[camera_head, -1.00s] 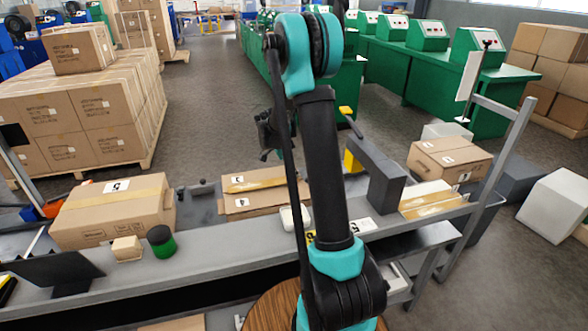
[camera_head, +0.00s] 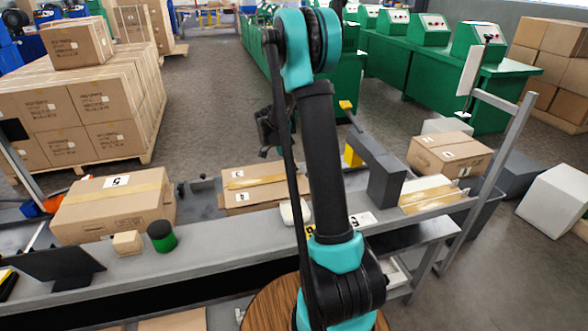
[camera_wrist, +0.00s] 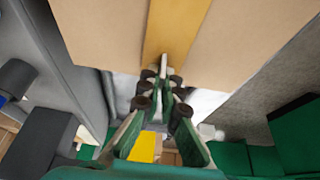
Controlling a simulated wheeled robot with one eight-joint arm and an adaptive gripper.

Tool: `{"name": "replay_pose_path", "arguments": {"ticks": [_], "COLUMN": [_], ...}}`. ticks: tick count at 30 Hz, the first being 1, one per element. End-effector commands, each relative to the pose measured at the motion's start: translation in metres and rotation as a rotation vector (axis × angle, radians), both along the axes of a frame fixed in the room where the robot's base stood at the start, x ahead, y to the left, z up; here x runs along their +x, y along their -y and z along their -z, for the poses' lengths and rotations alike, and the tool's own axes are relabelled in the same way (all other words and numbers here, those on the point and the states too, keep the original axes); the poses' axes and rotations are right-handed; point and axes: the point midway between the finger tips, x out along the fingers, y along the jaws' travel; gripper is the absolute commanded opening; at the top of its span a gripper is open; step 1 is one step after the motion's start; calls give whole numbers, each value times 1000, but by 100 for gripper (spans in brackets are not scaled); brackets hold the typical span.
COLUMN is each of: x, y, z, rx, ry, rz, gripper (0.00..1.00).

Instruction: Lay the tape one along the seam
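A cardboard box (camera_head: 252,204) with small white labels lies on the conveyor, and a yellow-tan tape strip (camera_head: 262,181) runs along its top. In the wrist view the tape (camera_wrist: 178,24) shows as a band down the middle of a brown cardboard face (camera_wrist: 240,35). My gripper (camera_wrist: 160,72) has its green fingers drawn together at the tips, close to the end of this band. I cannot tell whether the tips touch it. Nothing is clearly held between them. In the head view my gripper (camera_head: 267,132) is dark, partly behind my arm, above and beyond the box.
A larger taped box (camera_head: 112,208) lies at left on the conveyor. A small cardboard block (camera_head: 127,243) and a green-black round item (camera_head: 161,236) sit near the front edge. A grey arch (camera_head: 382,172) and another taped box (camera_head: 430,194) stand at right.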

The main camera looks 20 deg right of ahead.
Motion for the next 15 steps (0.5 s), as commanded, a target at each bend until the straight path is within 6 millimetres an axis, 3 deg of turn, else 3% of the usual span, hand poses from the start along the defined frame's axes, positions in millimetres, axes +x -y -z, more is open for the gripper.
{"name": "replay_pose_path", "arguments": {"ticks": [2, 9, 15], "x": [0, 0, 0], "y": [0, 0, 0], "z": [0, 0, 0], "rx": [0, 0, 0], "ry": [0, 0, 0], "rz": [0, 0, 0], "gripper": [0, 29, 29]}}
